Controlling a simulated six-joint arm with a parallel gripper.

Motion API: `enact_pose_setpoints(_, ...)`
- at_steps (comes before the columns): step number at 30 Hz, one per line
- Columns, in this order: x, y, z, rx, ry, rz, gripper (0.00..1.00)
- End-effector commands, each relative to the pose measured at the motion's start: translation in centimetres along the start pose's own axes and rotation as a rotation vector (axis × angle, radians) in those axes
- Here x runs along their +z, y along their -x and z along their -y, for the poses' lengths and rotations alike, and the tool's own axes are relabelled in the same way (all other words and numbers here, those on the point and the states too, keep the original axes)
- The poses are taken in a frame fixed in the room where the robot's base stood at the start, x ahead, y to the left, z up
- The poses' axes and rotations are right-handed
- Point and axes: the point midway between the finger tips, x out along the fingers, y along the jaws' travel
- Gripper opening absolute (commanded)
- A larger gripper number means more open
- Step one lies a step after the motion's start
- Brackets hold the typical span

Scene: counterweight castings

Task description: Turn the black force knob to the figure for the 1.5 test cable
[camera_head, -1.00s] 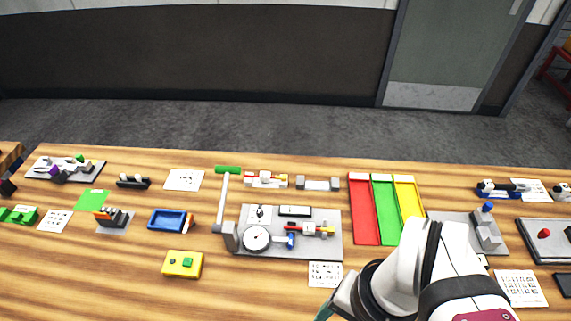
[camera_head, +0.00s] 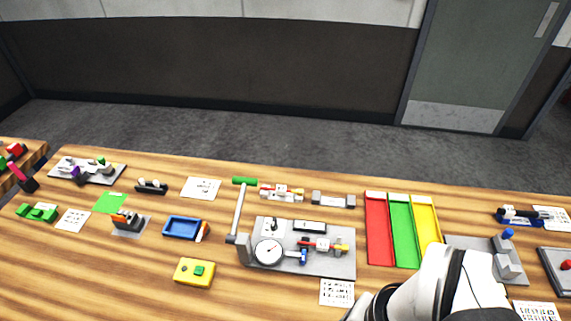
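A grey plate (camera_head: 341,270) in the middle of the bench carries a white round dial gauge (camera_head: 268,252), a small part with a black top (camera_head: 272,224), and red, yellow and blue fittings (camera_head: 322,245). I cannot tell for sure which part is the black force knob, nor read any setting. A white printed card (camera_head: 337,292) lies in front of the plate; its print is too small to read. My white arm (camera_head: 440,290) enters at the bottom right; its gripper is out of frame.
A lever with a green grip (camera_head: 244,182) stands up at the plate's left. Red, green and yellow trays (camera_head: 402,265) lie to its right. A yellow box with a green button (camera_head: 195,271) and a blue tray (camera_head: 183,228) are to its left. The bench's front left is clear.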

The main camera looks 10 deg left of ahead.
Motion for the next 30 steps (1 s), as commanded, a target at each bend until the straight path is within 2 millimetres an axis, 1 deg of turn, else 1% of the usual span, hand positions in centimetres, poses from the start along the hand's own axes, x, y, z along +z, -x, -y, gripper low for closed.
enact_pose_setpoints(28,0.0,0.0,0.0,0.0,0.0,0.0,0.64)
enact_pose_setpoints(29,0.0,0.0,0.0,0.0,0.0,0.0,0.66)
enact_pose_setpoints(30,-0.13,0.1,0.08,0.001,-0.006,0.0,0.73)
